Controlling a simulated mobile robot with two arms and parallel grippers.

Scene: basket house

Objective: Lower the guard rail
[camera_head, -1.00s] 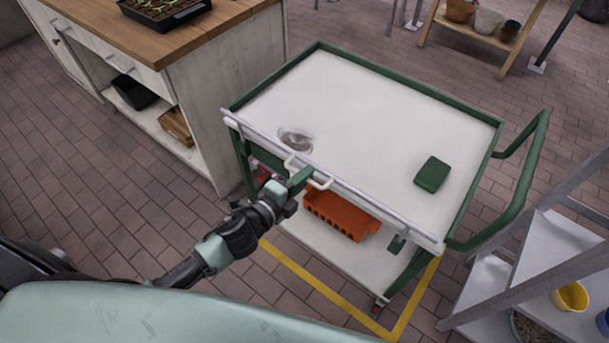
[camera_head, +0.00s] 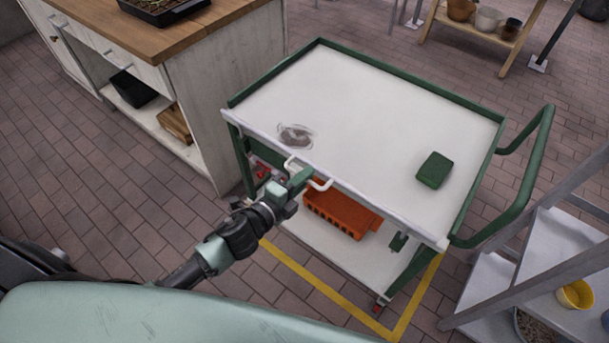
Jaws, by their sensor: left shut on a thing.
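The green cart (camera_head: 513,213) has a white top (camera_head: 360,110). The pale guard rail (camera_head: 375,203) runs along the near long edge of that top and sits close against it, with no clear gap. A white loop handle (camera_head: 321,185) hangs from the rail's near side. My left gripper (camera_head: 300,179) reaches in from the left and is shut on the handle; its fingers hide part of it. My right gripper is not in view.
A green box (camera_head: 434,170) and a dark round smudge or clear item (camera_head: 295,136) are on the cart top. An orange crate (camera_head: 341,214) sits on the lower shelf. A wooden-topped cabinet (camera_head: 200,75) stands left, a grey shelf rack (camera_head: 545,265) right. Yellow floor lines (camera_head: 318,289) run below.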

